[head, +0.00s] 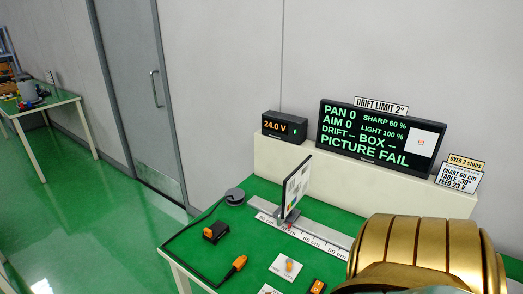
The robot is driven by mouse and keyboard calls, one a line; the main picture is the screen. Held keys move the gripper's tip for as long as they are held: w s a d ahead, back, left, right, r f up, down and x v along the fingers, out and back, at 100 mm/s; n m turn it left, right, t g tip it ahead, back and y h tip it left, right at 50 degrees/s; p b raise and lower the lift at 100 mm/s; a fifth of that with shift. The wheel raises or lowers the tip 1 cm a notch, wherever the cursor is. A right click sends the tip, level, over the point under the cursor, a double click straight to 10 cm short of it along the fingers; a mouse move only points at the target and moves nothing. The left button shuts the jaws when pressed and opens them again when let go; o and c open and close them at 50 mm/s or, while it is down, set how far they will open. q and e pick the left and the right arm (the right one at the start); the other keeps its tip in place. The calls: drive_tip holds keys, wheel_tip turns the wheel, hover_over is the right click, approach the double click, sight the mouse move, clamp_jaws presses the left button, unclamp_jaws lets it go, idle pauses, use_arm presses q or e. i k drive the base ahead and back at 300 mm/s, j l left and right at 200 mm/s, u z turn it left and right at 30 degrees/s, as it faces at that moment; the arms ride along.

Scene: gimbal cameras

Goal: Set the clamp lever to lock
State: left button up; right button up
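A small orange lever or knob (289,265) stands on a white labelled plate (279,269) near the front of the green table. Its label is too small to read, so I cannot tell whether it is the clamp lever or how it is set. Part of a second white plate (268,290) shows at the bottom edge, cut off by the frame. A test chart (297,187) stands upright on a grey rail with a centimetre scale (318,242). Neither of my grippers is in view.
A display (365,133) reads "PICTURE FAIL"; a supply box (284,126) reads 24.0 V. A black block (215,231), an orange cable connector (238,264) and an orange-black device (317,286) sit on the green table (205,262). My gold arm part hides its right side.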

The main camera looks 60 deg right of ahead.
sight(289, 260)
drive_tip(key=k+z, duration=0.1)
drive_tip(key=z, duration=0.35)
drive_tip(key=k+j+z, duration=0.1)
drive_tip(key=z, duration=0.3)
drive_tip(key=k+z, duration=0.1)
drive_tip(key=z, duration=0.35)
